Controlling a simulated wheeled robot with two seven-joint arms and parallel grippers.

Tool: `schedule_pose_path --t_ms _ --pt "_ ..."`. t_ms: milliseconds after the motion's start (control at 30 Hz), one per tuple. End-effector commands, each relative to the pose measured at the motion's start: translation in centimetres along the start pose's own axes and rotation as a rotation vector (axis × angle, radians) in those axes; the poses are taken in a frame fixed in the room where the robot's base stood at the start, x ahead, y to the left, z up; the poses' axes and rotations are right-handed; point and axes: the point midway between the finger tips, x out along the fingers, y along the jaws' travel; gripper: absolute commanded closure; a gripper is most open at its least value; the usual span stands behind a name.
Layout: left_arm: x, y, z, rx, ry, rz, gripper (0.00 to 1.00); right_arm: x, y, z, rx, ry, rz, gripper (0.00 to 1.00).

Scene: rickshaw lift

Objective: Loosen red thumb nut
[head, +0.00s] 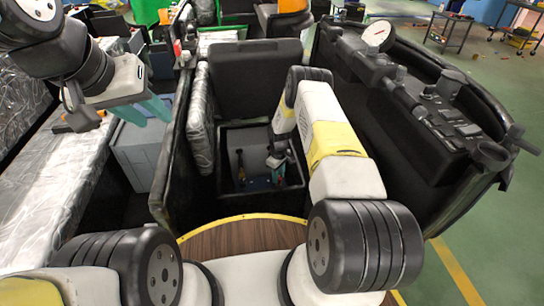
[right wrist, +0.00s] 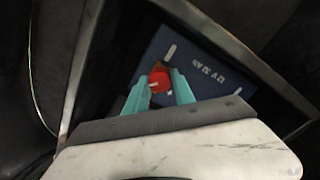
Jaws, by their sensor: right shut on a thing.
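The red thumb nut (right wrist: 160,80) sits on top of a blue battery (right wrist: 205,58) marked "12V 32 Ah" in the right wrist view. My right gripper (right wrist: 158,88) has its teal fingers on either side of the nut and is shut on it. In the head view my right arm reaches down into a dark compartment, where the right gripper (head: 277,174) is small and the nut cannot be made out. My left gripper (head: 148,113) is raised at the upper left, away from the compartment. Its teal fingers look spread, with nothing seen between them.
The dark compartment's walls (head: 228,128) stand close around the right gripper. A black dashboard with a round gauge (head: 377,34) is at the right. A grey box (head: 140,150) and plastic-wrapped seats (head: 45,200) are at the left.

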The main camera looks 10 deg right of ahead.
Motion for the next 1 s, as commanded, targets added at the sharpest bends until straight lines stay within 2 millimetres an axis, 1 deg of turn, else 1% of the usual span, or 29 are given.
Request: schedule_pose_path --t_ms 133,167,200,267,533,633,733,900,1000 --pt "0.0 0.0 0.0 0.0 0.0 0.0 0.66 0.0 0.0 0.0 0.001 0.0 0.0 1.0" --pt "0.0 0.0 0.0 0.0 0.0 0.0 0.66 0.0 0.0 0.0 0.001 0.0 0.0 0.66" --pt "0.0 0.0 0.0 0.0 0.0 0.0 0.66 0.0 0.0 0.0 0.001 0.0 0.0 0.58" --pt "0.0 0.0 0.0 0.0 0.0 0.0 0.66 0.0 0.0 0.0 0.001 0.0 0.0 0.48" --pt "0.0 0.0 0.0 0.0 0.0 0.0 0.66 0.0 0.0 0.0 0.001 0.0 0.0 0.48" --pt "0.0 0.0 0.0 0.0 0.0 0.0 0.66 -0.5 0.1 -0.1 0.001 0.001 0.001 0.48" --pt "0.0 0.0 0.0 0.0 0.0 0.0 0.66 -1.8 0.1 -0.1 0.001 0.001 0.002 0.48" --pt "0.0 0.0 0.0 0.0 0.0 0.0 0.66 -4.8 0.1 -0.1 0.001 0.001 0.002 0.48" --pt "0.0 0.0 0.0 0.0 0.0 0.0 0.66 -6.3 0.1 -0.1 0.001 0.001 0.001 0.48"
